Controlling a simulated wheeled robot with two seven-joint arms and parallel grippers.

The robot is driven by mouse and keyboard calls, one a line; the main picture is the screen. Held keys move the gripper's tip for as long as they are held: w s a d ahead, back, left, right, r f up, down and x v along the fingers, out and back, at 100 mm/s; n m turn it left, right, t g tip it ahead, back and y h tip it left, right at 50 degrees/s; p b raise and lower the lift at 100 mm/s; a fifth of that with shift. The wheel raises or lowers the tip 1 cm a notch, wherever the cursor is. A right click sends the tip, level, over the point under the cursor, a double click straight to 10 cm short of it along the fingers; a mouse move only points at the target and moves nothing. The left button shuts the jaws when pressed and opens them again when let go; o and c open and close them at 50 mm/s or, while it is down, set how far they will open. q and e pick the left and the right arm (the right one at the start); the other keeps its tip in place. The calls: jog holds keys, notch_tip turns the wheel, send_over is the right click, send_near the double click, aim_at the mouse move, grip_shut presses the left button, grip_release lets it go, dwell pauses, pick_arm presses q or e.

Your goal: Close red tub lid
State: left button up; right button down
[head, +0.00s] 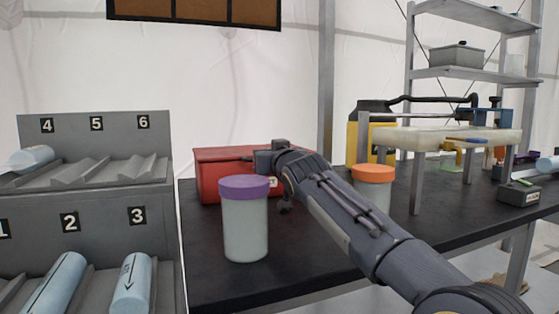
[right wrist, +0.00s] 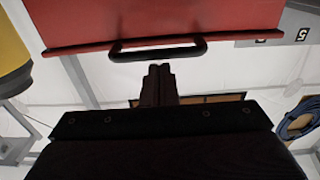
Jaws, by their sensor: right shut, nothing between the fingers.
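The red tub (head: 225,162) sits on the black table behind a purple-lidded jar. Its top looks flat and level in the head view, but my right gripper and the jar hide part of its front, so I cannot tell whether the lid is fully down. In the right wrist view a red panel with a rim (right wrist: 190,22) and a black bar handle (right wrist: 158,50) fills the top. My right gripper (head: 262,160) is at the tub's front right. Its fingers (right wrist: 158,75) are shut and empty, just short of the handle; contact is unclear. My left gripper is out of view.
The purple-lidded jar (head: 245,225) stands close in front of the tub. A grey numbered rack (head: 95,215) is at the left. The table's front (head: 240,290) is clear.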

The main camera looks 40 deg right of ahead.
jog(key=f+b+v, duration=0.1)
jog(key=b+v, duration=0.4)
jog(key=v, duration=0.4)
jog(key=shift+s, duration=0.25)
jog(key=shift+f, duration=0.15)
